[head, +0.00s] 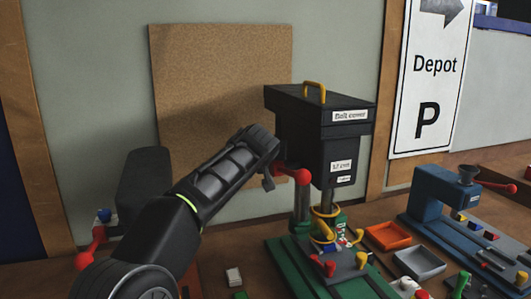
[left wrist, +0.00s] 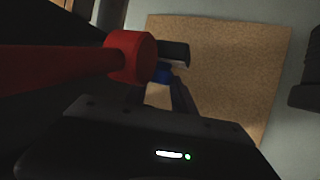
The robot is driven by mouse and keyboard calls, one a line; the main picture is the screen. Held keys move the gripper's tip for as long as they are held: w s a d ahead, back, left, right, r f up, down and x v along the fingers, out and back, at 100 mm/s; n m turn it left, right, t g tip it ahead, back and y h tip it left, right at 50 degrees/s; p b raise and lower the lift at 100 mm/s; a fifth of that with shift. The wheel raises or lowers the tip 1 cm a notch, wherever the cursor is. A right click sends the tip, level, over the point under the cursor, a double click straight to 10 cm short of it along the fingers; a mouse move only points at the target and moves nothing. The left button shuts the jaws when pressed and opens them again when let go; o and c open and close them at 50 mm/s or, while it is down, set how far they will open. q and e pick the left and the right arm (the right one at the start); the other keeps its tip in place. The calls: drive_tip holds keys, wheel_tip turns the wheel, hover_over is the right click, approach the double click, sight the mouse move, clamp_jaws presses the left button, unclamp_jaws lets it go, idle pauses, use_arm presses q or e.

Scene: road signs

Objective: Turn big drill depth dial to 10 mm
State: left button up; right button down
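The big drill (head: 325,135) is a dark machine with a "Belt cover" label and a yellow handle on top. A red ball (head: 303,176) shows at its left side. I cannot pick out its depth dial or read a setting in the head view. My left gripper (head: 268,180) is at the drill's left side, close to the red ball; whether it touches is unclear. In the left wrist view a red knob on a thick red bar (left wrist: 130,57) crosses in front of the fingers. A small blue part (left wrist: 162,72) shows by the fingertips, partly hidden. My right gripper is not in view.
A green base (head: 290,270) with clamps carries the drill. Orange (head: 388,236) and grey (head: 419,262) trays lie to its right, near a blue machine (head: 440,195). A black machine (head: 145,185) with a red lever stands left, behind my arm. A cork board (head: 215,75) is behind.

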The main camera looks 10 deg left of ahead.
use_arm(q)
clamp_jaws()
idle(0.3)
